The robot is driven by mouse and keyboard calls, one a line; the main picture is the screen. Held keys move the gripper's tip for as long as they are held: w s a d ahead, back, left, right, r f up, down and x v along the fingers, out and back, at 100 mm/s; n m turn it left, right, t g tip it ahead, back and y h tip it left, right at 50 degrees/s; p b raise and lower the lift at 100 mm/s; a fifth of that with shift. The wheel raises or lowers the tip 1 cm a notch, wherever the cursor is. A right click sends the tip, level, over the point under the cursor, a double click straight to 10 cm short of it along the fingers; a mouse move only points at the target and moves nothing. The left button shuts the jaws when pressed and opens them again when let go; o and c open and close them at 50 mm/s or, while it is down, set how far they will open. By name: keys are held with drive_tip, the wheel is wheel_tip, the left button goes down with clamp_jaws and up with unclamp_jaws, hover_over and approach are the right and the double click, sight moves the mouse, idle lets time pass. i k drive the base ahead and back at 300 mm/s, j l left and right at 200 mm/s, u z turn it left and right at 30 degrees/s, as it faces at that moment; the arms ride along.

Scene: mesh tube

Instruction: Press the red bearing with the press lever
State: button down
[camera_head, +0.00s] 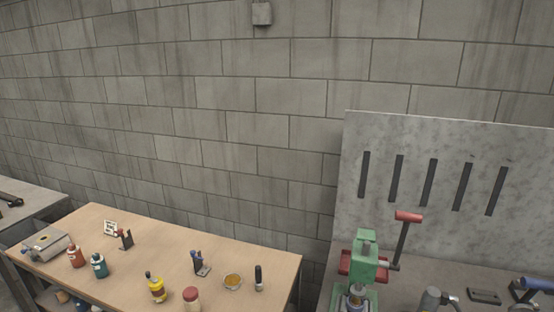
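A green press (365,262) stands on the grey bench at the lower right, cut off by the bottom edge. Its press lever (402,242) rises to the right and ends in a red handle (408,216). The lever is tilted slightly, handle up. Red parts (347,264) show on both sides of the green press head. A small silvery piece (356,290) shows low on the press front. I cannot make out a red bearing for certain. My gripper is not in view.
A wooden table (250,256) at left holds bottles, a yellow bottle (156,288), a small bowl (233,281) and tools. A slotted grey panel (450,215) stands behind the press. Several items lie right of the press, including a blue-topped one (537,284).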

sight(407, 217)
drive_tip(key=z, duration=0.5)
drive_tip(key=j+z, duration=1.15)
drive_tip(key=z, duration=0.15)
drive_tip(key=k+j+z, duration=0.15)
drive_tip(key=j+z, duration=0.25)
drive_tip(key=k+j+z, duration=0.15)
drive_tip(key=k+j, duration=0.25)
drive_tip(key=j, duration=0.3)
drive_tip(key=k+j+z, duration=0.15)
drive_tip(key=k+j, duration=0.3)
drive_tip(key=j, duration=0.25)
drive_tip(key=k+j+z, duration=0.1)
drive_tip(key=k+j, duration=0.4)
drive_tip(key=l, duration=0.1)
drive_tip(key=i+l, duration=0.15)
drive_tip(key=l, duration=0.2)
drive_tip(key=i+l, duration=0.2)
drive_tip(key=i+l+u, duration=0.1)
drive_tip(key=l, duration=0.35)
drive_tip(key=i+l, duration=0.4)
drive_tip(key=l, duration=0.3)
drive_tip(key=i+l, duration=0.15)
drive_tip(key=l, duration=0.2)
drive_tip(key=i+j+u, duration=0.1)
drive_tip(key=i, duration=0.45)
drive_tip(key=i+j+u, duration=0.1)
drive_tip(key=i, duration=0.45)
